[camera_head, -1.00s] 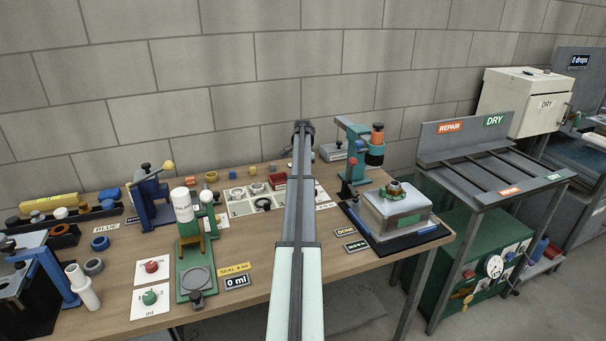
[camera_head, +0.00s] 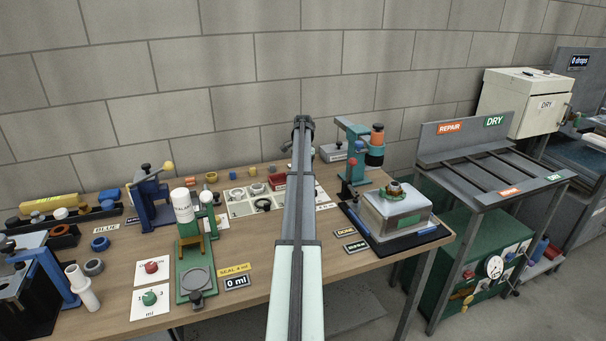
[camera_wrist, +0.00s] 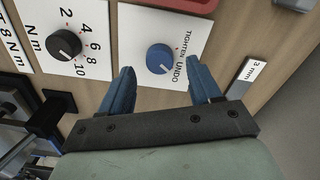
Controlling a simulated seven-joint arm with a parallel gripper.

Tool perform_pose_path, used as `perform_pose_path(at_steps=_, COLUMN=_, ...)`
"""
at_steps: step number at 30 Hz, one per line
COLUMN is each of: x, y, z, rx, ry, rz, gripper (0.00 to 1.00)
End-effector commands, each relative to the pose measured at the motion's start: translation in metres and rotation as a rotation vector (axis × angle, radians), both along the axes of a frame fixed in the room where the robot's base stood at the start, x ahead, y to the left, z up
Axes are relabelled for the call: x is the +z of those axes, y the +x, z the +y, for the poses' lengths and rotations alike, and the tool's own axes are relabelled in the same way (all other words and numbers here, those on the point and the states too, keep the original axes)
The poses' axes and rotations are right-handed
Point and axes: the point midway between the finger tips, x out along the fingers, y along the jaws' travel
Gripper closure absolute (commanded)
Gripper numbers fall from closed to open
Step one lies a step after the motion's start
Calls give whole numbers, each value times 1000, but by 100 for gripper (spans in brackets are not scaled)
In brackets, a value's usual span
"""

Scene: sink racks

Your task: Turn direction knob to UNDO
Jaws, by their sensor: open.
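The direction knob (camera_wrist: 160,58) is a round blue knob on a white plate (camera_wrist: 187,27) marked TIGHTEN and UNDO, seen in the wrist view. A pale mark on the knob is too small to read its setting with certainty. My gripper (camera_wrist: 157,75) is open, with its two blue fingers on either side of the knob and a gap to each. I cannot tell how far above the plate the fingertips are. In the head view my arm (camera_head: 297,200) reaches over the bench and hides the direction knob.
A black knob (camera_wrist: 65,43) with a numbered Nm scale lies left of the blue knob. A small "3 mm" label (camera_wrist: 250,75) is to the right. In the head view, a teal and orange stand (camera_head: 358,155) and a grey box on a black tray (camera_head: 395,215) stand right of my arm.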

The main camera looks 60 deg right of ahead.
Motion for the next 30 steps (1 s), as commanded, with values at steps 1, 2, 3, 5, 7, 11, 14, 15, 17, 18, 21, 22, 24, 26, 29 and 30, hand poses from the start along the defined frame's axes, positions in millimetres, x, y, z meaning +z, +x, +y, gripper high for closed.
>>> perform_pose_path(at_steps=1, x=11, y=0, z=-1, rx=0, ry=-3, rz=-1, gripper=37)
perform_pose_path(at_steps=2, x=17, y=0, z=-1, rx=0, ry=-3, rz=-1, gripper=37)
perform_pose_path(at_steps=3, x=25, y=0, z=-1, rx=0, ry=-1, rz=0, gripper=37)
perform_pose_path(at_steps=5, x=36, y=0, z=-1, rx=0, ry=-3, rz=-1, gripper=37)
perform_pose_path(at_steps=7, x=51, y=0, z=-1, rx=0, ry=-3, rz=-1, gripper=37)
perform_pose_path(at_steps=11, x=75, y=0, z=-1, rx=0, ry=-3, rz=-1, gripper=37)
perform_pose_path(at_steps=14, x=90, y=0, z=-1, rx=0, ry=-1, rz=0, gripper=37)
perform_pose_path(at_steps=15, x=95, y=0, z=-1, rx=0, ry=-1, rz=0, gripper=37)
perform_pose_path(at_steps=17, x=102, y=0, z=-1, rx=0, ry=-1, rz=0, gripper=37)
perform_pose_path(at_steps=18, x=106, y=0, z=-1, rx=0, ry=-1, rz=0, gripper=37)
perform_pose_path(at_steps=21, x=112, y=0, z=0, rx=0, ry=0, rz=0, gripper=37)
perform_pose_path(at_steps=22, x=114, y=0, z=0, rx=0, ry=0, rz=0, gripper=37)
perform_pose_path(at_steps=24, x=115, y=0, z=0, rx=0, ry=0, rz=0, gripper=37)
perform_pose_path(at_steps=26, x=116, y=0, z=0, rx=0, ry=0, rz=0, gripper=37)
perform_pose_path(at_steps=29, x=116, y=0, z=0, rx=0, ry=0, rz=0, gripper=37)
perform_pose_path(at_steps=30, x=116, y=0, z=0, rx=0, ry=0, rz=0, gripper=37)
